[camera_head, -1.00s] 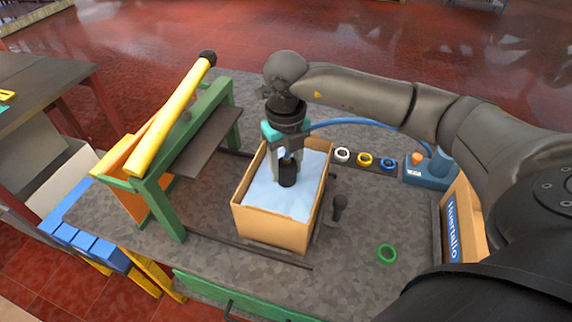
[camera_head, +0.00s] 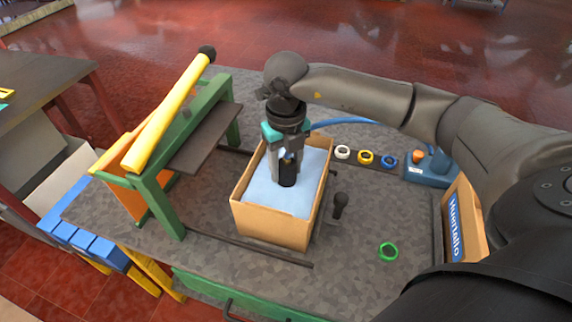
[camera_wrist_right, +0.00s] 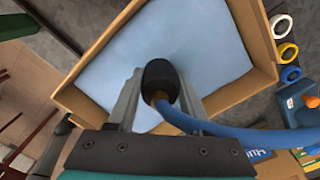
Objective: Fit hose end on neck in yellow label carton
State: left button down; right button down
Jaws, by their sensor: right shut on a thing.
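My right gripper (camera_head: 287,168) points down into the open brown carton (camera_head: 268,222) and is shut on the hose end. The hose end (camera_head: 287,176) is a dark, rounded piece; the right wrist view shows it between the fingers (camera_wrist_right: 160,82), with the blue hose (camera_wrist_right: 235,137) running off to the right. Beneath it lies a pale blue, smooth surface (camera_head: 308,190) filling the carton. The neck is not visible; the hose end and fingers may cover it, and I cannot tell if they touch. No yellow label shows on the carton. My left gripper is not in view.
A green press frame (camera_head: 160,205) with a yellow lever (camera_head: 165,115) stands left of the carton. A dark knobbed handle (camera_head: 340,204) is close on its right. White, yellow and blue rings (camera_head: 365,158) lie behind right; a green ring (camera_head: 388,252) lies on clear bench front right.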

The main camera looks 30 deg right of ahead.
aim_at(286, 161)
jog(key=shift+c, duration=1.1)
grip_release()
jog(key=shift+o, duration=1.1)
jog(key=shift+r, duration=0.25)
jog(key=shift+r+p, duration=1.05)
jog(key=shift+r, duration=0.1)
jog(key=shift+r, duration=0.15)
